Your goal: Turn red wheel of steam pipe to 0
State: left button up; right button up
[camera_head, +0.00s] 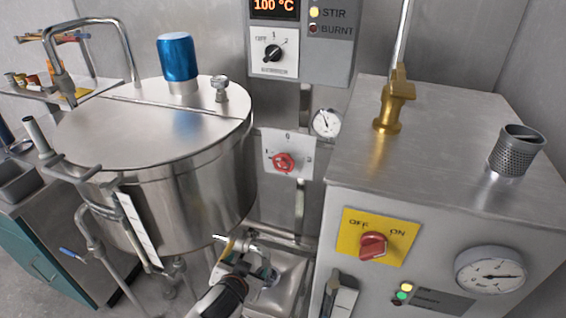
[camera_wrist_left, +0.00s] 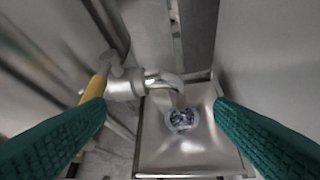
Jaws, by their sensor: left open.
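The red wheel (camera_head: 284,163) sits on a pale plate (camera_head: 301,142) between the kettle and the machine box. The plate has a 0 at its top and smaller marks at left and right. The wheel seems to point toward the left mark, but it is small. My left gripper (camera_head: 250,262) is below the wheel, apart from it, over a metal basin. In the left wrist view its two teal fingers (camera_wrist_left: 160,105) are spread wide with nothing gripped. A metal pipe outlet (camera_wrist_left: 125,87) with a yellow handle (camera_wrist_left: 93,90) shows beyond them. The red wheel is not in that view. My right gripper is not in view.
The steel kettle (camera_head: 190,185) with a blue cap (camera_head: 177,57) stands left. The machine box (camera_head: 430,150) with a red OFF/ON knob (camera_head: 373,245) stands right. A small gauge (camera_head: 326,122) is right of the wheel. The basin (camera_wrist_left: 190,145) has a drain (camera_wrist_left: 181,118).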

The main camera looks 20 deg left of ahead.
pick_arm(q)
jog(key=w+r+t, duration=0.4)
jog(key=w+r, duration=0.2)
jog(key=r, duration=0.2)
jog(key=m+t+h, duration=0.2)
jog(key=t, duration=0.1)
send_near(283, 163)
jog(key=w, duration=0.5)
jog(key=w+p, duration=0.1)
jog(key=w, duration=0.4)
jog(key=shift+w+d+f, duration=0.15)
jog(key=shift+w, duration=0.15)
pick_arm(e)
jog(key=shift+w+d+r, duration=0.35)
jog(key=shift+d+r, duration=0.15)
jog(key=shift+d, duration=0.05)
pick_arm(q)
jog(key=c, duration=1)
